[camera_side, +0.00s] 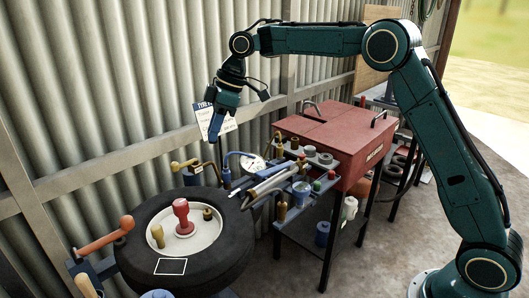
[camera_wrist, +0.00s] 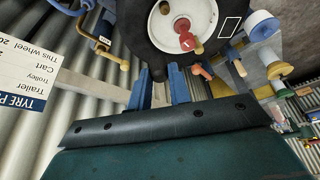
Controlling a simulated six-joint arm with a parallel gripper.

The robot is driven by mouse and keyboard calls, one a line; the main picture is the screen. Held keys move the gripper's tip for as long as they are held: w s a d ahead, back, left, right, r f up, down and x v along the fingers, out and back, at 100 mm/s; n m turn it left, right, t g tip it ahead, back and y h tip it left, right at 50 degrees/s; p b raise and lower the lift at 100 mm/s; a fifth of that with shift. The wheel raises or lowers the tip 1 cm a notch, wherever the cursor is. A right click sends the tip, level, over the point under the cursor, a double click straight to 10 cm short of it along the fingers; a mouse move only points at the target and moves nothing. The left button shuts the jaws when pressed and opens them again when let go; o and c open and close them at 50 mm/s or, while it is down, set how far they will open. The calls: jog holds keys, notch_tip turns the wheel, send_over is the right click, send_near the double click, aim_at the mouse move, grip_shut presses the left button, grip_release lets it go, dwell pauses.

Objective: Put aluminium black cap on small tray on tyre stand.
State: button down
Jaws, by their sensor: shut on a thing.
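My gripper (camera_side: 213,138) hangs in the air near the corrugated wall, up and behind the tyre stand. In the wrist view its blue fingers (camera_wrist: 161,72) are close around a small dark thing (camera_wrist: 157,75); it fits the black cap, but it is too small to tell surely. The tyre stand (camera_side: 235,262) is a tyre lying flat with a pale round plate (camera_side: 205,236) in its middle. A dark rectangle with a white outline (camera_side: 171,267) lies on its front and also shows in the wrist view (camera_wrist: 229,28); I cannot tell whether it is the small tray.
A red knobbed tool (camera_side: 181,213) and two smaller pieces stand on the plate. An orange-handled tool (camera_side: 105,237) is at the left. Hand tools and jars crowd a blue rack (camera_side: 290,185) before a red toolbox (camera_side: 325,143). A paper sign (camera_side: 208,118) hangs behind my gripper.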

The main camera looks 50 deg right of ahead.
jog(key=s+d, duration=0.4)
jog(key=d, duration=0.6)
jog(key=s+d+f, duration=0.1)
jog(key=s+d, duration=0.4)
jog(key=d, duration=0.6)
jog(key=s+d+f, duration=0.1)
jog(key=s+d, duration=0.4)
jog(key=d, duration=0.6)
jog(key=shift+f, duration=0.15)
notch_tip(320, 180, down, 16)
jog(key=shift+w+r, duration=0.1)
jog(key=shift+r, duration=0.15)
jog(key=shift+f, duration=2.15)
